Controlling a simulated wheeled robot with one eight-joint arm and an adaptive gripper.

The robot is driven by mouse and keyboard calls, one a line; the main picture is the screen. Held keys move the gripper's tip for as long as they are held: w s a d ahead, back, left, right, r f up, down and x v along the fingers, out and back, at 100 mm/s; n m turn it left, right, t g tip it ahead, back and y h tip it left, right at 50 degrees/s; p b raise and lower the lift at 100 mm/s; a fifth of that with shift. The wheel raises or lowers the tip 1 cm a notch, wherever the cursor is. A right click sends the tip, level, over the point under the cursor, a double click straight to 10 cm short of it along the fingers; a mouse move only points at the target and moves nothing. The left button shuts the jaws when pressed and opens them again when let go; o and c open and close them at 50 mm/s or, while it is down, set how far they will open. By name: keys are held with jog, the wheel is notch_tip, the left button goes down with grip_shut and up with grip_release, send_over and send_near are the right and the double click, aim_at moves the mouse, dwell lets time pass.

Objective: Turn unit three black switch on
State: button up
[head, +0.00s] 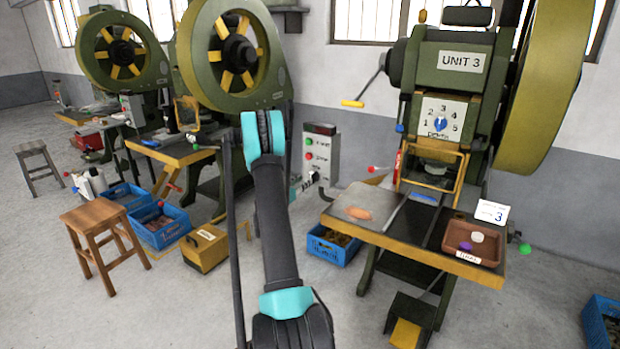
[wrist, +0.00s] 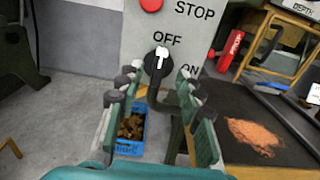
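The unit three control box (head: 320,150) is grey with a green and a red button, left of the UNIT 3 press. In the wrist view its panel (wrist: 200,38) shows the labels STOP, OFF and ON. The black switch (wrist: 157,64) is a round knob whose white mark points up toward OFF. My gripper (wrist: 156,85) is open and empty, its fingers on either side of the switch in the picture. I cannot tell whether they touch it. In the head view my gripper (head: 303,184) is small beside the box's lower part, partly hidden by my arm.
The UNIT 3 press (head: 462,85) stands right of the box, with its work table (head: 420,235) in front. A red-handled lever (wrist: 229,48) is right of the panel. A blue crate (head: 335,246) is on the floor below. A yellow box (head: 205,250) stands left of my arm.

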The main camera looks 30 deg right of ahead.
aim_at(311, 175)
jog(key=x, duration=0.6)
jog(key=shift+d, duration=0.1)
grip_shut()
